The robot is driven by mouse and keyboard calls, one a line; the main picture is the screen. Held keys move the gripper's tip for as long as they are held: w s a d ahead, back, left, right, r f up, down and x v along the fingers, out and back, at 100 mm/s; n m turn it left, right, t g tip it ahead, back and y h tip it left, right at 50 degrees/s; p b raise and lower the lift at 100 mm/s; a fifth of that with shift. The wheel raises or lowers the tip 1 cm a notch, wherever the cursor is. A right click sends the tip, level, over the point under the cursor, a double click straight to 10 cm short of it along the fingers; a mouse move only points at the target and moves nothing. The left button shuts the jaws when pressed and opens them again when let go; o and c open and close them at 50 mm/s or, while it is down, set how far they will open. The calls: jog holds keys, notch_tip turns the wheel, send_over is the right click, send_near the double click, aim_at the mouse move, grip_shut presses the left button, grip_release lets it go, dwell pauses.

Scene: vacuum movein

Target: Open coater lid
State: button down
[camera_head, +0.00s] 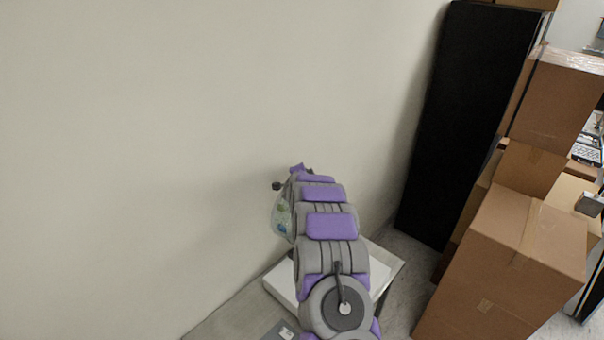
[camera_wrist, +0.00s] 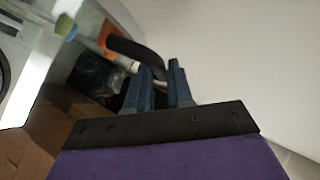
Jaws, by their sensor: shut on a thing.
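My gripper (camera_wrist: 162,78) shows in the wrist view with two blue fingers close together. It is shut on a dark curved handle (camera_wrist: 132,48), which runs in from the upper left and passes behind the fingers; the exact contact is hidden. In the head view a clear, rounded piece (camera_head: 281,218), likely the coater lid, stands upright or tilted just left of my arm. A small black knob (camera_head: 276,186) is at its top. The white coater base (camera_head: 280,281) sits on a table beneath my arm, which hides most of it.
A pale wall fills the left and back of the head view. The grey table (camera_head: 232,318) is by the wall. A tall black cabinet (camera_head: 470,120) and stacked cardboard boxes (camera_head: 515,255) stand at the right. A narrow strip of floor lies between the table and boxes.

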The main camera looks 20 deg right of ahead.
jog(key=shift+s+d+f, duration=0.15)
jog(key=shift+f, duration=0.2)
jog(key=c, duration=1.4)
grip_release()
jog(key=shift+o, duration=0.9)
jog(key=shift+d+f, duration=0.1)
jog(key=shift+d, duration=0.15)
jog(key=b+v, duration=0.3)
jog(key=v, duration=1.4)
jog(key=shift+a+r, duration=0.15)
jog(key=shift+r, duration=0.1)
jog(key=shift+a, duration=0.1)
